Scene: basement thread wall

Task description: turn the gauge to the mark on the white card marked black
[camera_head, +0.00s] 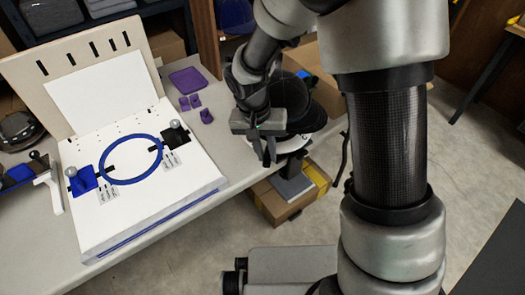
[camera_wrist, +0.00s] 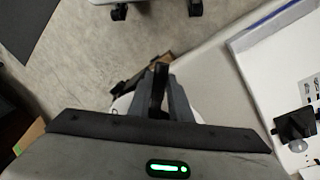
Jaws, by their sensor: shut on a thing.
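A white slanted board (camera_head: 140,200) on the table carries a blue ring (camera_head: 131,160). At its right is a black plate with a grey ball knob (camera_head: 174,124); at its left is a blue plate with a grey knob (camera_head: 82,180). Small white cards with dark marks lie near each, one by the black plate (camera_head: 171,160) and one by the blue plate (camera_head: 107,194). The black plate (camera_wrist: 293,126) also shows in the wrist view.
A purple tray (camera_head: 188,81) and small purple pieces (camera_head: 190,102) lie behind the board. A white-handled tool (camera_head: 50,185) lies left of the board. The floor at right is open.

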